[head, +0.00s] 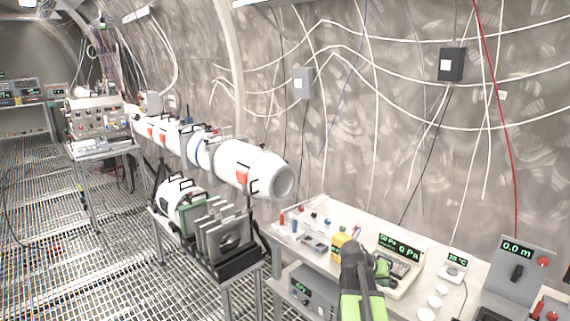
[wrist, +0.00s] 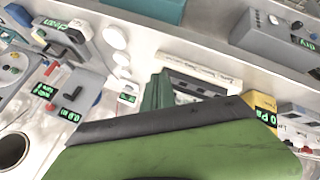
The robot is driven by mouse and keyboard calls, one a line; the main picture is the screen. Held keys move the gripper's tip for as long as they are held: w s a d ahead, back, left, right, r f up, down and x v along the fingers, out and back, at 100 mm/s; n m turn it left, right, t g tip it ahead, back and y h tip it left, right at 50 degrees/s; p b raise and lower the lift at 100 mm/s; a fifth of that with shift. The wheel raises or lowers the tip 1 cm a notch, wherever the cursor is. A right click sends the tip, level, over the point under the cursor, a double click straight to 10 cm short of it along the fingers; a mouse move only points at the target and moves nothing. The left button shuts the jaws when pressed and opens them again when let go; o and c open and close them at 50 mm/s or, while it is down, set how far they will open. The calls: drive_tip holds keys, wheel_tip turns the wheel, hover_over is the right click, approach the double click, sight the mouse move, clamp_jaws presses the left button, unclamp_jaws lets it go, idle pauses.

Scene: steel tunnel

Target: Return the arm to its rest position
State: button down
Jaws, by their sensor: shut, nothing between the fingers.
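My arm (head: 362,295), green and black, rises from the bottom of the head view in front of the white bench. My gripper (head: 381,268), green and dark, is at its upper end, beside the pressure readout box (head: 402,262). It appears shut and empty. In the wrist view a large green and black part of my arm (wrist: 170,145) fills the lower middle. A dark green part of my gripper (wrist: 158,92) stands just beyond it, by the bench edge. The fingertips are not clear in either view.
The white bench (head: 335,218) holds a yellow box (head: 345,246), a temperature display (head: 453,265), a grey "0.0 m" panel (head: 520,268) and small knobs. A grey device (head: 315,287) sits below. A rack of metal plates (head: 225,238) stands left.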

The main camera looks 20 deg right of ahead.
drive_tip(key=w+a+f+n+t+y, duration=0.1)
drive_tip(key=w+a+n, duration=0.15)
drive_tip(key=a, duration=0.75)
drive_tip(key=w+a+f+n+y, duration=0.1)
drive_tip(key=w+a+y, duration=0.15)
drive_tip(key=a, duration=0.75)
drive_tip(key=w+a+f+n+t+y, duration=0.1)
drive_tip(key=w+a+f, duration=0.15)
drive_tip(key=a, duration=0.75)
drive_tip(key=s+a+n+g+y, duration=0.1)
drive_tip(key=s+a+n+y, duration=0.1)
drive_tip(key=a, duration=0.5)
drive_tip(key=s+a+f+n+g+y, duration=0.1)
drive_tip(key=s+a+n, duration=0.1)
drive_tip(key=s+a, duration=0.3)
drive_tip(key=a, duration=0.3)
drive_tip(key=shift+g+y, duration=0.3)
drive_tip(key=shift+y, duration=0.05)
drive_tip(key=shift+f, duration=0.1)
